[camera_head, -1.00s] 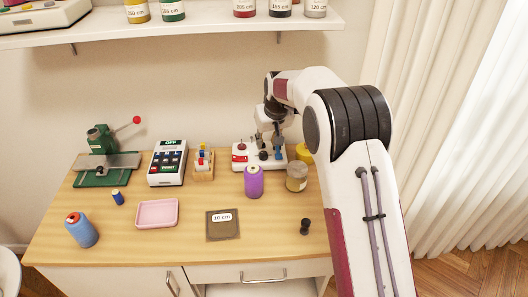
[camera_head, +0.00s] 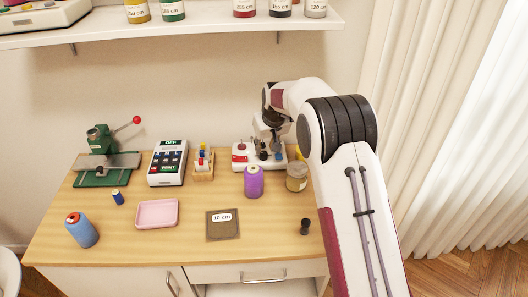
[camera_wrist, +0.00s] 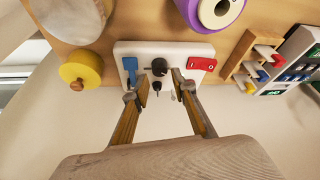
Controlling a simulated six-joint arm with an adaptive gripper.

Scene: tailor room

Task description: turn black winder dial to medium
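The winder is a white machine (camera_head: 246,166) at the back of the table, and its white top shows in the wrist view (camera_wrist: 185,50). It carries a black dial (camera_wrist: 158,67) in the middle, a smaller black knob (camera_wrist: 156,87), a blue lever (camera_wrist: 130,68) and a red part (camera_wrist: 202,64). My gripper (camera_wrist: 160,88) is open, its fingers apart on either side of the small knob, close to the black dial. Whether the fingers touch anything, and any marking for medium, I cannot tell. In the head view my wrist hangs over the winder's right part.
A purple spool (camera_head: 254,182) and a lidded jar (camera_head: 297,177) stand in front of the winder. A rack of coloured pegs (camera_head: 204,165) and a keypad device (camera_head: 168,163) stand to the left. A shelf (camera_head: 200,27) hangs above.

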